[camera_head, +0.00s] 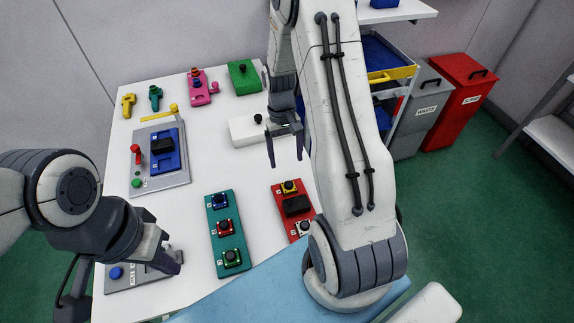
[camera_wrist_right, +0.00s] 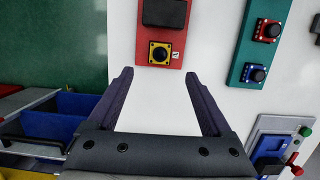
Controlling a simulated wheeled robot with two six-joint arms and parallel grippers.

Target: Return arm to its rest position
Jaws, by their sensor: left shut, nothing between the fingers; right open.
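My right gripper (camera_head: 285,150) hangs over the white table (camera_head: 217,155) in the head view, to the right of the white block with a black knob (camera_head: 250,130). In the right wrist view the right gripper (camera_wrist_right: 157,76) has its fingers spread wide, with nothing held between them. My left gripper (camera_head: 172,264) is low at the table's near left, shut and empty. It is close over a grey panel with a blue button (camera_head: 116,272) and partly hides it.
A red board (camera_head: 284,228) and a teal board (camera_head: 225,235) lie on the table. A grey panel with a blue device (camera_head: 181,165) lies left. Pink (camera_head: 202,97) and green (camera_head: 243,77) pieces stand at the back. A cart (camera_head: 385,55) and red bin (camera_head: 467,85) stand right.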

